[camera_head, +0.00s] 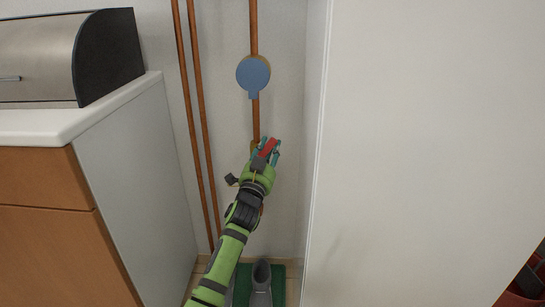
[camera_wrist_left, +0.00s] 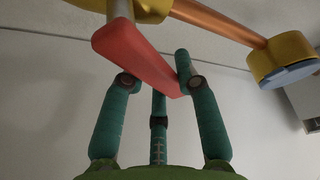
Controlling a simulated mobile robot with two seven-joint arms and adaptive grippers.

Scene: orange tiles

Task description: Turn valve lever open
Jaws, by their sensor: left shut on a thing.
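The valve lever is a red bar (camera_head: 268,147) on the copper pipe (camera_head: 254,120) by the back wall. In the left wrist view the red lever (camera_wrist_left: 137,58) runs diagonally between the green fingers, which press against its sides. My left gripper (camera_head: 270,151) is shut on the lever. The yellow valve body (camera_wrist_left: 196,12) shows at the top of the left wrist view, joined to the copper pipe. In the head view the gripper and hand hide most of the valve. My right gripper is not in view.
A round blue-grey gauge (camera_head: 253,73) sits on the pipe above the valve. Two copper pipes (camera_head: 196,120) run down to its left. A cabinet (camera_head: 130,180) stands left and a white panel (camera_head: 430,150) right, leaving a narrow gap. Grey boots (camera_head: 261,277) stand below.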

